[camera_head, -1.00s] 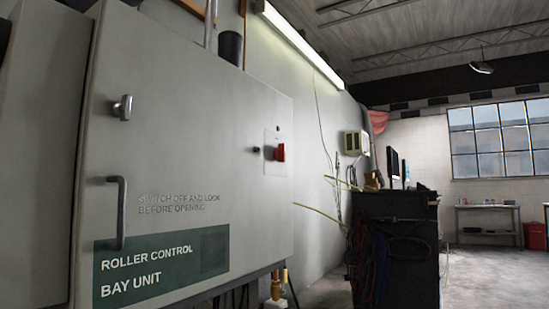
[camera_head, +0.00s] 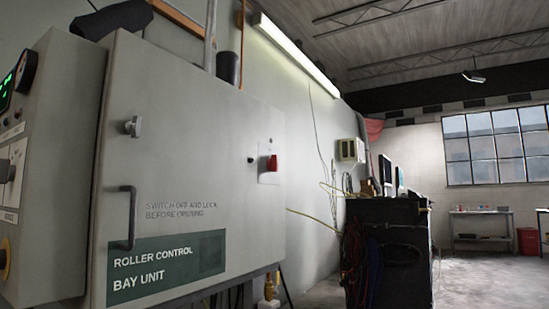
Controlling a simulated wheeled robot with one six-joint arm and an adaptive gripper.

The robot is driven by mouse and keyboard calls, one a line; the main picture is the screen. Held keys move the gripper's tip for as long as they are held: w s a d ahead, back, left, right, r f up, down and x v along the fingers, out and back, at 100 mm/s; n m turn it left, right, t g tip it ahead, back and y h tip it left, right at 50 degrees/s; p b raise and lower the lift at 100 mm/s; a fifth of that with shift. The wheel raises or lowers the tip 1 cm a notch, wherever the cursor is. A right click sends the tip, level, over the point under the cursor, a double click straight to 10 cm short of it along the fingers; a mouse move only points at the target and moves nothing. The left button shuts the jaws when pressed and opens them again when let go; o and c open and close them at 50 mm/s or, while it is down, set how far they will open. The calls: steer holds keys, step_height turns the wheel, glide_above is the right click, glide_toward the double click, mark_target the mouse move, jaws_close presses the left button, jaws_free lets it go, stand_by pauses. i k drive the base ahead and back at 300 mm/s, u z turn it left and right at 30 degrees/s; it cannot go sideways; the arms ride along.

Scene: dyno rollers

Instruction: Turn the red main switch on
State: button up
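The red main switch (camera_head: 271,163) sits on a light plate on the grey control cabinet door (camera_head: 200,120), near the door's right edge. A small dark knob or lock (camera_head: 250,160) is just left of it. The door looks shut and carries a latch knob (camera_head: 133,127), a vertical handle (camera_head: 128,218) and a green "ROLLER CONTROL BAY UNIT" label. The switch's on or off position is too small to tell. My gripper is not in view.
A second grey panel (camera_head: 45,190) with a green display and knobs stands at the left. A dark cabinet (camera_head: 400,250) with hanging cables and screens on top stands right of the control cabinet. Open floor (camera_head: 485,275) lies at the right.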

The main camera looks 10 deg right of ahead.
mark_target(272, 163)
steer(key=z, duration=0.35)
steer(key=i, duration=1.05)
steer(key=u, duration=0.45)
